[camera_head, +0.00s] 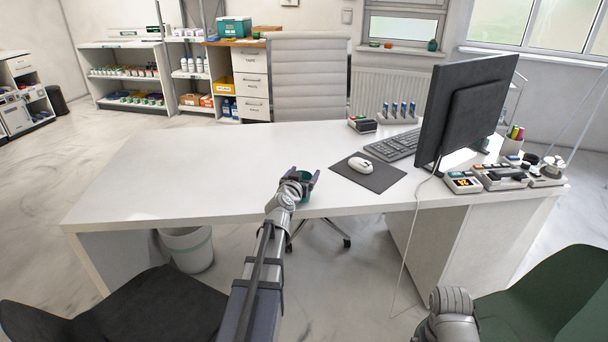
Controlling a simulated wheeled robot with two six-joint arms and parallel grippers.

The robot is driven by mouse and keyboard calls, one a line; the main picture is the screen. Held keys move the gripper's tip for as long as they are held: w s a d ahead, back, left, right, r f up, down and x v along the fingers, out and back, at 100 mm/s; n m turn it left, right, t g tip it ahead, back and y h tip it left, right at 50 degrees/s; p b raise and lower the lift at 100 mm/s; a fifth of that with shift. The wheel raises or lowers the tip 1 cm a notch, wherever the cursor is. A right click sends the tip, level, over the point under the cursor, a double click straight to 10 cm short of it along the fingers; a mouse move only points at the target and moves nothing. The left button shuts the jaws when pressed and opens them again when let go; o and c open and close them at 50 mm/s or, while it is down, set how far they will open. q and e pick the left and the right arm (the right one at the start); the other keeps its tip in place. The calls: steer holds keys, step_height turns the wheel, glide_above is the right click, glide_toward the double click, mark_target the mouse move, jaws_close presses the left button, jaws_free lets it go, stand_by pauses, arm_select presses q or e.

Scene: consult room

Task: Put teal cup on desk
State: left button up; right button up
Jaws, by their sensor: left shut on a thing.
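The white desk (180,165) spans the middle of the head view, with its left half bare. My left gripper (303,176) is shut on the teal cup (304,175) over the near edge of the desk, left of the mouse pad. Only a small part of the cup shows between the fingers. I cannot tell whether the cup touches the desktop. Part of my right arm shows at the bottom right, but its gripper is out of view.
A mouse pad (382,180) with a white mouse (360,164), a keyboard (396,144) and a monitor (468,105) occupy the desk's right half. Small devices (502,176) line its right end. Dark chairs (135,312) stand in front. A white bin (188,250) is beneath.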

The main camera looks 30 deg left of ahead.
mark_target(304, 176)
arm_select(q)
steer(key=shift+r+p, duration=4.05)
steer(key=shift+r, duration=0.25)
arm_select(e)
steer(key=shift+r, duration=4.3)
steer(key=shift+c, duration=0.2)
